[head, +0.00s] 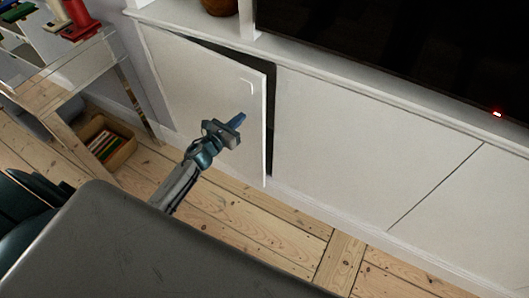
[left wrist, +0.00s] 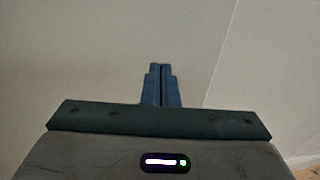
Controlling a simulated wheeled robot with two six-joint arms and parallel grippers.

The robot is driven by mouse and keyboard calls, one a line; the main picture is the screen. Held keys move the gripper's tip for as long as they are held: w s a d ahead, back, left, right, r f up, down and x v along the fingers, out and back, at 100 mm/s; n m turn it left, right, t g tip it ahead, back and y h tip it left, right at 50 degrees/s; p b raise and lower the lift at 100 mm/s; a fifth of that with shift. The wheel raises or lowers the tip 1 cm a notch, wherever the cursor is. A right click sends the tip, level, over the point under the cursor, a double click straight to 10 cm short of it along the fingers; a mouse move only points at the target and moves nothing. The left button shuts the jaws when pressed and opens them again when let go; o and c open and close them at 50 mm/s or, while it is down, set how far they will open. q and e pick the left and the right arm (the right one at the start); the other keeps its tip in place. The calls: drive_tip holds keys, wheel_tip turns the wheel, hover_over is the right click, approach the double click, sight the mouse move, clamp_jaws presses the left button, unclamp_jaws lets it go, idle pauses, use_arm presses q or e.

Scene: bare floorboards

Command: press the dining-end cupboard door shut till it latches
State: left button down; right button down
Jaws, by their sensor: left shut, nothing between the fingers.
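The white cupboard door (head: 205,98) at the left end of the low white cabinet stands ajar in the head view. A dark gap shows along its top and right edge. In the left wrist view the closed fingers (left wrist: 161,85) point at a plain pale surface. I cannot tell whether the fingertips touch the door. My right gripper is not in view.
Flat closed white panels (head: 350,140) continue to the right of the door. A dark screen (head: 400,50) stands above the cabinet. A desk (head: 65,65) and a wooden box (head: 106,143) are at the left. Bare floorboards (head: 270,215) run along the cabinet's foot.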

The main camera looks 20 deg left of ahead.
use_arm(q)
drive_tip(key=shift+x, duration=1.25)
drive_tip(key=shift+x, duration=2.65)
drive_tip(key=b+v, duration=0.5)
drive_tip(key=v, duration=0.8)
idle(0.5)
